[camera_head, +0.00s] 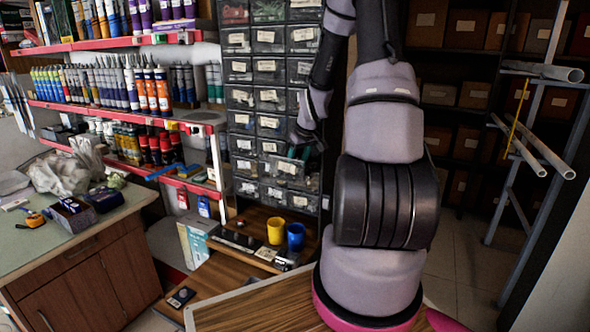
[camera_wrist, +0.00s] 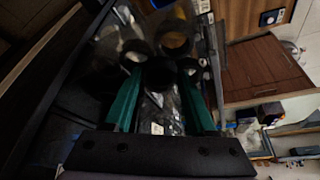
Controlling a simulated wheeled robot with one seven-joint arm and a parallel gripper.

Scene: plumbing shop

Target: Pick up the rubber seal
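My gripper (camera_wrist: 160,84) shows two green fingers spread apart in the wrist view, with no object clearly held between them. In the head view my gripper (camera_head: 301,150) is in front of the drawer cabinet, and its fingers are small and dark there. A small dark flat piece with a pale round mark (camera_head: 181,297), possibly the rubber seal, lies on the low wooden surface at the lower left. It seems to show also at the top right of the wrist view (camera_wrist: 271,17), well apart from the fingers. I cannot be sure that it is the seal.
A yellow cup (camera_head: 275,231) and a blue cup (camera_head: 296,237) stand on a wooden shelf below the drawer cabinet (camera_head: 240,97). A workbench (camera_head: 85,235) with a tape measure (camera_head: 35,219) is at left. Pipes on a rack (camera_head: 545,150) stand at right.

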